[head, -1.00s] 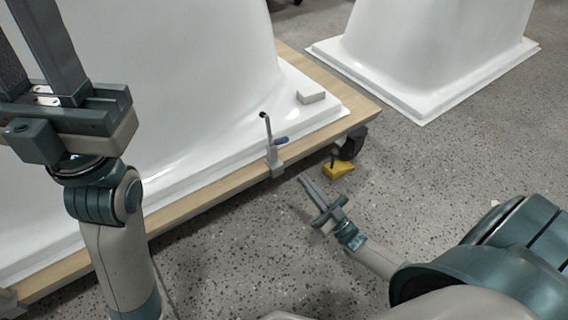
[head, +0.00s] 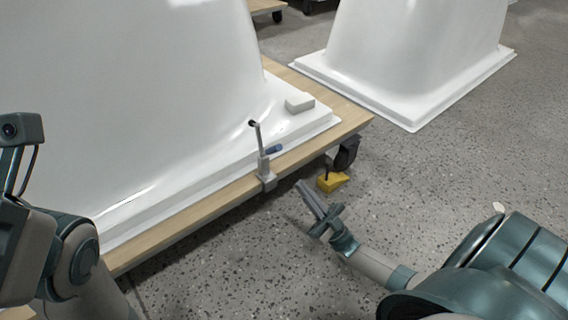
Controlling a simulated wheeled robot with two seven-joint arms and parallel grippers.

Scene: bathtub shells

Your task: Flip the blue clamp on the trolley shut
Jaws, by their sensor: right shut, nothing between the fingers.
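The clamp (head: 264,168) sits on the near edge of the wooden trolley (head: 205,212). It has a grey body, a grey arm standing up with a black tip, and a blue handle (head: 274,149) sticking out to the right. My right gripper (head: 305,187) is shut and empty, to the right of and below the clamp in the picture, with a visible gap between them. My left arm shows at the left edge, but its fingers are outside the picture.
A white tub shell (head: 160,110) stands on the trolley, with a pale block (head: 299,102) on its rim. A yellow wedge (head: 332,181) lies on the floor beside the trolley's wheel (head: 347,153). Another white shell (head: 410,60) stands behind. The speckled floor at right is open.

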